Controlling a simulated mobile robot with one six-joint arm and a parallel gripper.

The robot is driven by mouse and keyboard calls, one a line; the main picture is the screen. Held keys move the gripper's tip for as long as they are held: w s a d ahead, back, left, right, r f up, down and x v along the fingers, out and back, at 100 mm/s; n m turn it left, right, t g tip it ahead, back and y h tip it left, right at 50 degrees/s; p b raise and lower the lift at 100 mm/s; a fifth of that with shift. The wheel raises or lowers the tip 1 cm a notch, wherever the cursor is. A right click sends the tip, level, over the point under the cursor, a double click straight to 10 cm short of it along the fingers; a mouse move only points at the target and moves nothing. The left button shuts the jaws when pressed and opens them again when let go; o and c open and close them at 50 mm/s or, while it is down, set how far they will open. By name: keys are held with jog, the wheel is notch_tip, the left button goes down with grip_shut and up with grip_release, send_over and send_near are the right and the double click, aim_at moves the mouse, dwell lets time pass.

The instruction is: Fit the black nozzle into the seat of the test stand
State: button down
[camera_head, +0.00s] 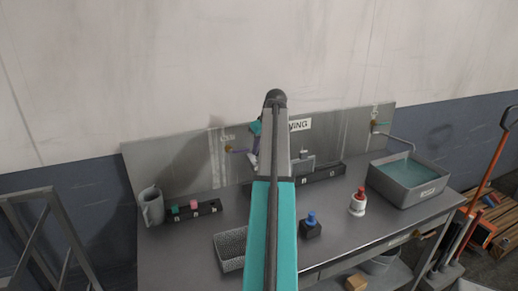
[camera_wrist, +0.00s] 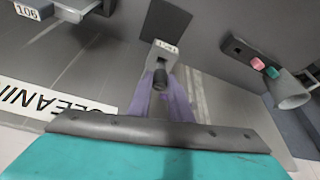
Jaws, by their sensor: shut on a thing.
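In the wrist view, my gripper (camera_wrist: 160,98) has its purple fingers closed around a small black nozzle (camera_wrist: 160,78). The nozzle's dark end points toward a grey stand with a pale labelled top (camera_wrist: 164,50), which appears to be the test stand. The nozzle overlaps the near edge of that top in the picture; I cannot tell whether they touch. The seat is not clearly visible. In the head view my arm covers the nozzle and most of the gripper.
A black rack (camera_head: 203,210) holds green and pink nozzles beside a grey jug (camera_head: 151,207). A wire basket (camera_head: 230,249), a dark block with a blue top (camera_head: 311,227), a red-and-white bottle (camera_head: 358,203) and a water basin (camera_head: 409,184) stand on the bench. The bench's front middle is partly clear.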

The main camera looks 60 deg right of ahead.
jog(key=shift+f+b, duration=0.55)
jog(key=shift+f, duration=1.05)
dwell(2.1)
jog(key=c, duration=1.5)
grip_release()
jog(key=shift+c, duration=0.2)
jog(key=shift+r, duration=0.1)
jog(key=b+v, duration=0.3)
jog(key=v, duration=1)
jog(key=shift+s+r, duration=0.2)
jog(key=shift+r, duration=0.1)
jog(key=shift+a, duration=0.1)
